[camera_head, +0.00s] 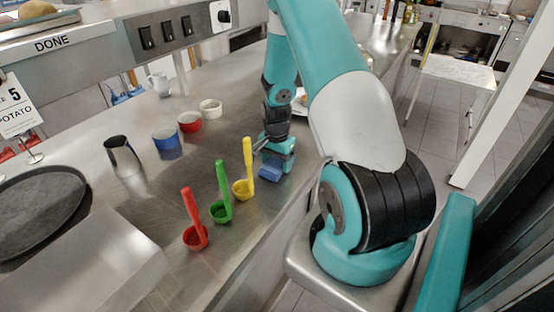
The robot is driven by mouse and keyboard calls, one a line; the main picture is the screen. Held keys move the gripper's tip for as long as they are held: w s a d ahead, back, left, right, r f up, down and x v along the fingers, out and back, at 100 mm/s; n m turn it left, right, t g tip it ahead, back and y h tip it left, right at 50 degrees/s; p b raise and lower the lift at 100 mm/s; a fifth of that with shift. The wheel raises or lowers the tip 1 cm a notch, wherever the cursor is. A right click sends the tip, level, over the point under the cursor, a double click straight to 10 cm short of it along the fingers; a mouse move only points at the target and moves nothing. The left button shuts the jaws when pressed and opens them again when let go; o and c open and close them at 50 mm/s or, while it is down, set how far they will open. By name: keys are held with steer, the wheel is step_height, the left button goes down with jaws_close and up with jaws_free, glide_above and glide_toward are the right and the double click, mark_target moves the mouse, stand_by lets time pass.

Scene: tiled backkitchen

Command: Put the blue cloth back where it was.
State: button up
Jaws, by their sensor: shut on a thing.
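My gripper (277,153) points down at the steel counter, right of the yellow ladle and near the counter's right edge. It is shut on the blue cloth (270,172), a small folded blue piece showing below and left of the fingers. The cloth is at or just above the counter top; I cannot tell if it touches. Part of the cloth is hidden by the gripper.
Yellow (245,185), green (221,208) and red (195,235) ladles stand left of my gripper. A dark round tray (40,205) lies at left.

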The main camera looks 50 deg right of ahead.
mark_target(277, 162)
steer(key=shift+f, duration=0.1)
steer(key=shift+f, duration=0.1)
steer(key=o, duration=0.8)
steer(key=shift+o, duration=0.2)
step_height(277, 162, up, 12)
steer(key=b, duration=0.2)
steer(key=shift+b, duration=0.4)
